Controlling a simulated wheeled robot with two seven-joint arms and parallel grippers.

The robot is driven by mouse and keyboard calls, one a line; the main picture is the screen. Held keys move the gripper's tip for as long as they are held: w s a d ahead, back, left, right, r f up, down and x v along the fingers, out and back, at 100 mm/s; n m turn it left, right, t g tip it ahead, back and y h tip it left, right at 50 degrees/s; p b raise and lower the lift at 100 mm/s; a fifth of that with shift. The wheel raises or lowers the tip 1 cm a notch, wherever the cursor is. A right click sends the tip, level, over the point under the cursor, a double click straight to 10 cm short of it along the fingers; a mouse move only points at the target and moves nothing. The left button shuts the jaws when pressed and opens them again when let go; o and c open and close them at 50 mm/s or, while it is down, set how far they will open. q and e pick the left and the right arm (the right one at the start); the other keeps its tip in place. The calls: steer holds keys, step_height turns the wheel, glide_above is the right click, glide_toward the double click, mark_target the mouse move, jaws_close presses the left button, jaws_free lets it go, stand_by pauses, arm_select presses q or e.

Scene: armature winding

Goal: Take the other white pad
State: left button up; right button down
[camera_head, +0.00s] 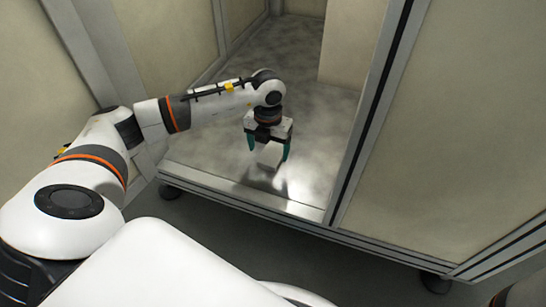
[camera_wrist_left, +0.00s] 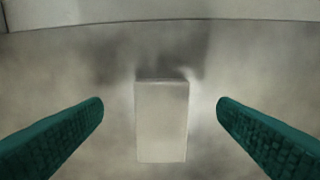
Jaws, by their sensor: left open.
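A white pad (camera_head: 269,155), a small pale block, stands on the grey metal surface inside the cabinet. It also shows in the left wrist view (camera_wrist_left: 161,121), centred between my fingers. My left gripper (camera_head: 268,157) is open around the pad, with one green finger on each side. In the left wrist view the fingertips (camera_wrist_left: 160,104) are apart from the pad, with a gap on both sides. My right gripper is not in view; only a bit of dark and orange arm shows at the lower right corner of the head view.
The cabinet floor (camera_head: 215,160) is otherwise bare around the pad. A pale box-shaped block or wall (camera_head: 352,45) stands at the back right. A grey frame post (camera_head: 372,110) rises to the right of the opening, and panels close the left side (camera_head: 165,45).

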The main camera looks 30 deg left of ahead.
mark_target(268, 161)
arm_select(q)
step_height(268, 161, down, 5)
steer(key=b, duration=0.3)
steer(key=shift+a+r, duration=0.1)
steer(key=shift+r, duration=0.2)
steer(key=c, duration=1.1)
